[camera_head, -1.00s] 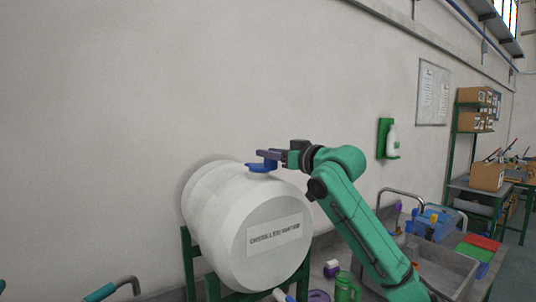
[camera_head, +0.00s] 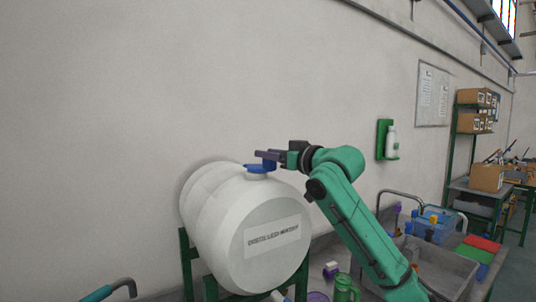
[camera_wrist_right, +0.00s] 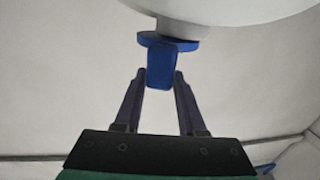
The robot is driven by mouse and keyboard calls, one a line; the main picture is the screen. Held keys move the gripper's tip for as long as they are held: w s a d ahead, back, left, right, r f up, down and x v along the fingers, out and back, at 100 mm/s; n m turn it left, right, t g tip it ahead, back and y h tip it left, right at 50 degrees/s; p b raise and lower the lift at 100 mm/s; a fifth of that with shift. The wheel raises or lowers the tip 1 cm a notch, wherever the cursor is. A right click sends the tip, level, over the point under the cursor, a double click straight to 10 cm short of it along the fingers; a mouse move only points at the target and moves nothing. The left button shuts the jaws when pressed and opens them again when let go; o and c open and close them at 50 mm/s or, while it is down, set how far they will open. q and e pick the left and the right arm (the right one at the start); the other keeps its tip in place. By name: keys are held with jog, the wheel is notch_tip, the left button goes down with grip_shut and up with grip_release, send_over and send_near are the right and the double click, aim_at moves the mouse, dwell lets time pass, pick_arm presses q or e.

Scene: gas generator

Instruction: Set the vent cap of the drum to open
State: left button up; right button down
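The white drum (camera_head: 215,205) lies on its side on a green stand, its labelled end facing front right. Its blue vent cap (camera_head: 257,169) sits on top; in the right wrist view the cap's blue tab (camera_wrist_right: 161,68) points toward my gripper. My right gripper (camera_head: 266,155) reaches in from the right at the cap. In the right wrist view its two dark fingers (camera_wrist_right: 159,75) stand on either side of the tab's outer part, with narrow gaps showing, so it looks open around the tab. My left gripper is not in view.
The green stand (camera_head: 188,262) holds the drum close to the plain wall. A grey sink (camera_head: 440,268), a blue crate (camera_head: 433,224) and a green mug (camera_head: 344,288) are on the bench at right. A white bottle (camera_head: 391,141) hangs on the wall.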

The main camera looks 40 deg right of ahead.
jog(key=c, duration=0.6)
grip_release()
jog(key=shift+d+r, duration=0.25)
jog(key=shift+d, duration=0.1)
jog(key=shift+o, duration=0.2)
jog(key=shift+w+d+f, duration=0.15)
jog(key=shift+d+f, duration=0.2)
jog(key=shift+s+a+f+b, duration=0.1)
jog(key=shift+s+a+b, duration=0.15)
jog(key=shift+s+b, duration=0.1)
jog(key=s+b, duration=0.8)
jog(key=s, duration=0.6)
jog(key=shift+d, duration=0.4)
